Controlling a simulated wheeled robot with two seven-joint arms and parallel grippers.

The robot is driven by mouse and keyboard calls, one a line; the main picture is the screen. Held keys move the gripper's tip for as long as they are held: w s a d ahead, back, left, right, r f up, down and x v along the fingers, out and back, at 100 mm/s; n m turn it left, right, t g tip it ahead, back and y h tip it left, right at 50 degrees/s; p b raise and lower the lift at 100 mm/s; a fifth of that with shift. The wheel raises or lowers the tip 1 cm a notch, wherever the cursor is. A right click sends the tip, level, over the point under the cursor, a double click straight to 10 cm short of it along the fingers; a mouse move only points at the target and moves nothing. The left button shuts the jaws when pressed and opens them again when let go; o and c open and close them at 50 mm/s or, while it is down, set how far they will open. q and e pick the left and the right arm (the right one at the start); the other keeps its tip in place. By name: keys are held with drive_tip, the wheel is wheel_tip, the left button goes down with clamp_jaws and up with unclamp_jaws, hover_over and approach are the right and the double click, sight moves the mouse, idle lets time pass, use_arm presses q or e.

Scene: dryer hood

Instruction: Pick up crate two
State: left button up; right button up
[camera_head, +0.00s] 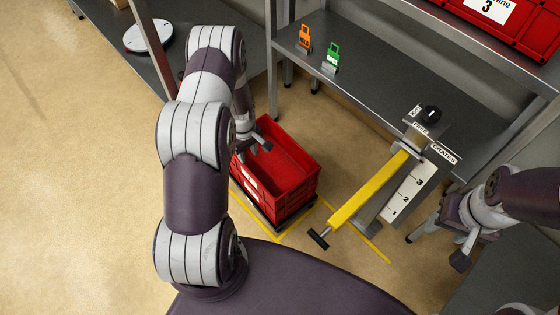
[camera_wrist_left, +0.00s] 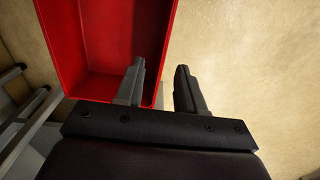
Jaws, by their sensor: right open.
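A red open crate (camera_head: 287,172) stands upright on a dark low base on the floor, inside yellow floor markings. It looks empty, and the label on its near left side is too small to read. My left gripper (camera_head: 254,148) is open at the crate's left rim, partly hidden by its own arm. In the left wrist view the crate (camera_wrist_left: 120,40) fills the upper left. One finger of the left gripper (camera_wrist_left: 160,84) is over its inside and the other is outside, with the wall's edge between them. My right gripper (camera_head: 452,248) is open and empty at the right, away from the crate.
A yellow lever (camera_head: 370,187) with a black handle slants right of the crate, beside a post with a numbered scale (camera_head: 409,190). A grey shelf (camera_head: 400,85) holds orange (camera_head: 305,40) and green (camera_head: 331,57) tags. Red crates marked 3 (camera_head: 490,8) sit above. Floor at left is clear.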

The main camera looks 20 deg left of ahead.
sight(248, 172)
use_arm(q)
drive_tip(key=f+b, duration=0.1)
drive_tip(key=f, duration=0.3)
drive_tip(key=f+b, duration=0.2)
drive_tip(key=f, duration=0.2)
drive_tip(key=f+b, duration=0.2)
drive_tip(key=f, duration=0.2)
drive_tip(key=shift+s+a+f, duration=0.1)
drive_tip(key=shift+s+a, duration=0.15)
drive_tip(key=shift+s, duration=0.05)
drive_tip(key=shift+c, duration=0.6)
clamp_jaws()
